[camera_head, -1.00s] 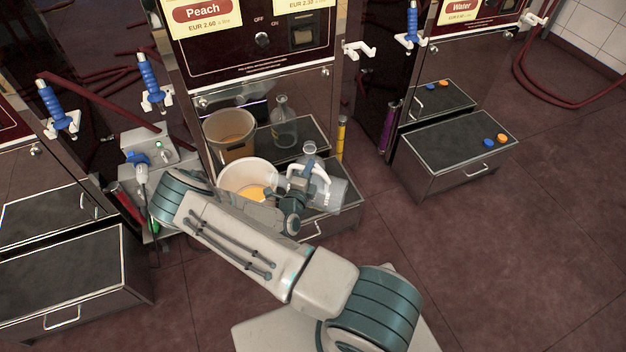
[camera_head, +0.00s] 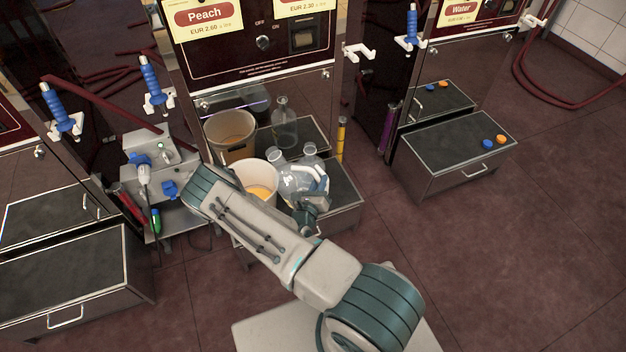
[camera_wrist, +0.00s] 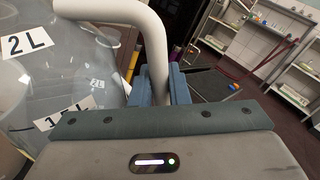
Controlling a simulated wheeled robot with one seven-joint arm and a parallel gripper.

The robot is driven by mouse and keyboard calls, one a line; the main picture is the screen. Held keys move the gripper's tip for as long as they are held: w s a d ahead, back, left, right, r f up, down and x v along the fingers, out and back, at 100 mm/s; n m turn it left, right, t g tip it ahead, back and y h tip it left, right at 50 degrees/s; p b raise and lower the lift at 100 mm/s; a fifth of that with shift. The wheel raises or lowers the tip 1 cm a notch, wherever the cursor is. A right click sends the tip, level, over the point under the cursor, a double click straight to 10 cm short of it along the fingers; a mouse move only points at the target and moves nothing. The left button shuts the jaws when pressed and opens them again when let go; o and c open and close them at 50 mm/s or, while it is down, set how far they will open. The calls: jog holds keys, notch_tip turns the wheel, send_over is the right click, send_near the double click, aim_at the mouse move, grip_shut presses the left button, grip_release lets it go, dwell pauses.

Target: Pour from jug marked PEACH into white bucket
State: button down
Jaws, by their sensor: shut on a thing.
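My gripper (camera_head: 316,197) is shut on the white handle (camera_wrist: 155,45) of a clear jug (camera_head: 291,181). No stream shows. The bucket stands on the drawer unit under the Peach sign (camera_head: 203,15) and holds orange-yellow liquid (camera_head: 262,190). My arm hides its lower front.
Another clear vessel's neck (camera_head: 310,150) shows behind the held jug. The shiny cabinet front mirrors the bucket and a bottle. A grey device (camera_head: 148,147) with a blue-and-white tool stands at left. The Water unit's drawer top (camera_head: 455,145) is at right, with open floor before it.

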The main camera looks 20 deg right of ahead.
jog(key=shift+f+m, duration=0.1)
jog(key=shift+m, duration=0.2)
jog(key=shift+d, duration=0.1)
jog(key=s+d+m+p, duration=0.1)
jog(key=s+d+r+m+p, duration=0.1)
jog(key=m+p, duration=0.1)
jog(key=s+d+r+m+p, duration=0.1)
jog(key=shift+s+d+m, duration=0.2)
jog(key=shift+d+m, duration=0.1)
jog(key=shift+d, duration=0.05)
dwell(0.8)
